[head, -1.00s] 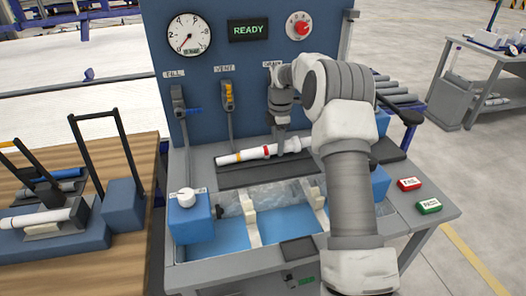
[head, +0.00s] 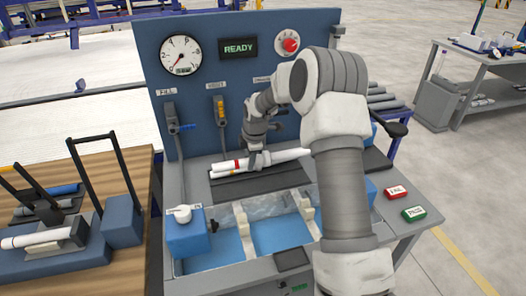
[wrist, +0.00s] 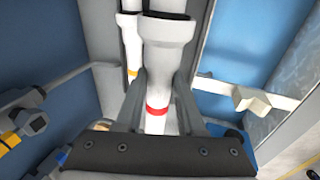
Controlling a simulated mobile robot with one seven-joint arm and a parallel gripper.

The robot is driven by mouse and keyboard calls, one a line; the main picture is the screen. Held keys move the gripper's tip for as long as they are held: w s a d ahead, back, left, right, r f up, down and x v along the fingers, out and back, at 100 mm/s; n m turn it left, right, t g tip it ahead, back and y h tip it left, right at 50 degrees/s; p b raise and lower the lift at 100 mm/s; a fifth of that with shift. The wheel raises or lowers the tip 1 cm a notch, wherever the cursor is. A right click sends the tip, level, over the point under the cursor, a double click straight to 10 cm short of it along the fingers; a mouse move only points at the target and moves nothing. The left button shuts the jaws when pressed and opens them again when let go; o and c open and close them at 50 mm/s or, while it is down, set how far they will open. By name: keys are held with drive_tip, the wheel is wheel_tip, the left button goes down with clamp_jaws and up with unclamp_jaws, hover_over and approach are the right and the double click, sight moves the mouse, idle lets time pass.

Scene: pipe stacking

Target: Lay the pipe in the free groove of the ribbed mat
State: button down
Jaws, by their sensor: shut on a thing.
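My gripper (head: 257,161) is shut on a white pipe with a red band (head: 288,155), held roughly level at the back of the bench. The wrist view shows the red-banded pipe (wrist: 156,92) between the two fingers, its wide collar beyond them. The held pipe looks larger there, nearer the camera. Whether it touches the mat, and the groove under it, I cannot tell.
The blue panel (head: 205,90) with gauge and valve levers stands close behind. In front is a blue water trough (head: 270,237) with white supports. A white knob on a blue box (head: 186,232) is at front left. Red (head: 396,192) and green (head: 414,214) buttons are at right.

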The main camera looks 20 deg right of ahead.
drive_tip(key=shift+a+f, duration=0.1)
drive_tip(key=shift+a, duration=0.3)
drive_tip(key=shift+f+b, duration=2.65)
drive_tip(key=shift+f, duration=1.35)
drive_tip(key=shift+f, duration=0.2)
drive_tip(key=shift+c, duration=2.2)
unclamp_jaws()
